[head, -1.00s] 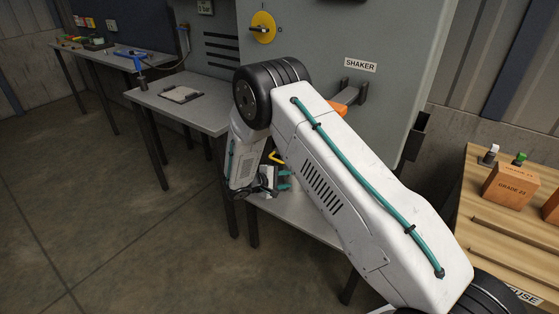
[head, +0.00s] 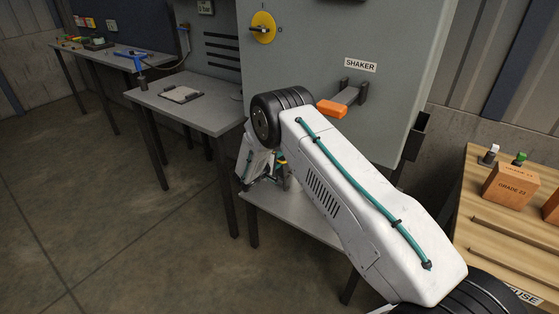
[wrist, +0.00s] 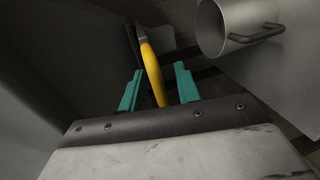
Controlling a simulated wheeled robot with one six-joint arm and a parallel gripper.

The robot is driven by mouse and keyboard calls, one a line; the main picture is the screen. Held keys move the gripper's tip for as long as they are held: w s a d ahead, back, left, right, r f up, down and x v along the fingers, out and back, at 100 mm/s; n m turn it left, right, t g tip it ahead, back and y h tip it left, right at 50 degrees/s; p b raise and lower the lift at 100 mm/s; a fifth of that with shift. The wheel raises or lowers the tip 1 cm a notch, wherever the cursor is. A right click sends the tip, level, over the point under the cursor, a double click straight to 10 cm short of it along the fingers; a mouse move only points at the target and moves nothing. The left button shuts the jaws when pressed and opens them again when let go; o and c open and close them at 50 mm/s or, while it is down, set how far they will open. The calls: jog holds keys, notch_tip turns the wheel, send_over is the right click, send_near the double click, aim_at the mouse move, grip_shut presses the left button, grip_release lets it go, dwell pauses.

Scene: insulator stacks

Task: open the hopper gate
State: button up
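A yellow handle (wrist: 150,68) with a dark upper end shows in the wrist view; I take it to be the gate's handle. It runs down between the two teal fingers of my gripper (wrist: 159,69). The fingers are apart, with a visible gap on each side of the handle, so they are not clamped on it. The lower end of the handle is hidden behind my gripper's body. In the head view my gripper is low beside the grey cabinet (head: 312,60), mostly hidden by my arm. The gate itself cannot be made out.
A metal cup (wrist: 220,28) with a side handle is close at the upper right in the wrist view. An orange-ended lever (head: 331,108) sits under the SHAKER label (head: 360,65). Grey side table (head: 200,108) stands left; a wooden bench (head: 490,225) stands right.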

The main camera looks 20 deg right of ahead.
jog(key=shift+w+d, duration=0.1)
jog(key=shift+d, duration=0.1)
grip_shut()
jog(key=f+v, duration=0.1)
jog(key=v, duration=0.6)
jog(key=shift+s+a+f, duration=0.4)
jog(key=shift+s+f, duration=0.05)
jog(key=shift+f, duration=0.1)
jog(key=shift+c, duration=0.3)
grip_release()
jog(key=shift+o, duration=0.3)
jog(key=shift+w, duration=0.1)
jog(key=shift+w+d+r, duration=0.1)
jog(key=shift+r, duration=0.1)
jog(key=v, duration=0.7)
jog(key=shift+s+a, duration=0.25)
jog(key=shift+a, duration=0.05)
jog(key=shift+r, duration=0.1)
